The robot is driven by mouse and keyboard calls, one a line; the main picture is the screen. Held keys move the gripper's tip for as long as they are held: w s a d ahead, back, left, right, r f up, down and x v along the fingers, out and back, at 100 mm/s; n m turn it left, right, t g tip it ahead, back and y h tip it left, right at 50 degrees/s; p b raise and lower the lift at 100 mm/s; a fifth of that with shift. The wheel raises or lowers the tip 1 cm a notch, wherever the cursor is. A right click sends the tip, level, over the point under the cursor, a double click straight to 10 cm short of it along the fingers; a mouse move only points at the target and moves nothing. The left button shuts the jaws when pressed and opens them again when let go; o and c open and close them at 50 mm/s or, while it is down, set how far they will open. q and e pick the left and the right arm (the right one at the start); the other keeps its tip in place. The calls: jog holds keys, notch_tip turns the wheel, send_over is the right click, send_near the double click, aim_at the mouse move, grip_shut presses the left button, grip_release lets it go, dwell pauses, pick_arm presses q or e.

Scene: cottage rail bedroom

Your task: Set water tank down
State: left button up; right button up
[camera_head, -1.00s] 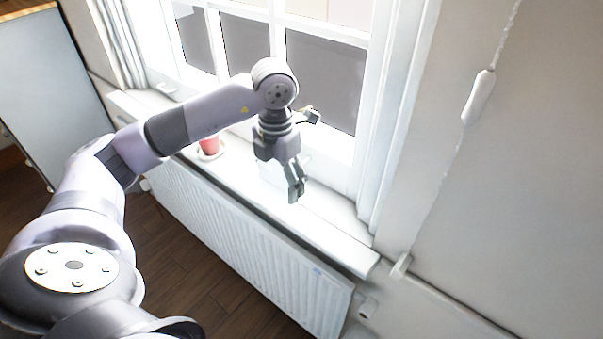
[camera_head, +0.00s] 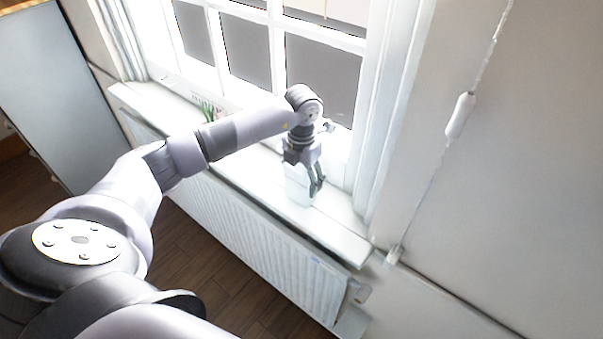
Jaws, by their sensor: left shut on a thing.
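The water tank (camera_head: 299,188) is a pale, boxy thing at the window sill (camera_head: 258,182), hard to pick out against the white. My left gripper (camera_head: 316,186) comes down over it from above and is shut on it. The fingers and wrist hide part of the tank. The tank looks upright and low over the sill. I cannot tell whether its base touches the sill. My right gripper is out of view.
A green plant (camera_head: 209,111) stands on the sill behind my left forearm, its pot hidden. The window (camera_head: 322,75) rises behind the sill. A white radiator (camera_head: 255,240) hangs below. The sill's right end is clear.

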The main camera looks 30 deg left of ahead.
pick_arm(q)
jog(key=shift+f, duration=0.1)
jog(key=o, duration=1.3)
jog(key=shift+o, duration=0.2)
jog(key=shift+r, duration=0.25)
jog(key=shift+r+b, duration=0.3)
jog(key=shift+r, duration=0.05)
notch_tip(320, 180, up, 11)
jog(key=b, duration=0.3)
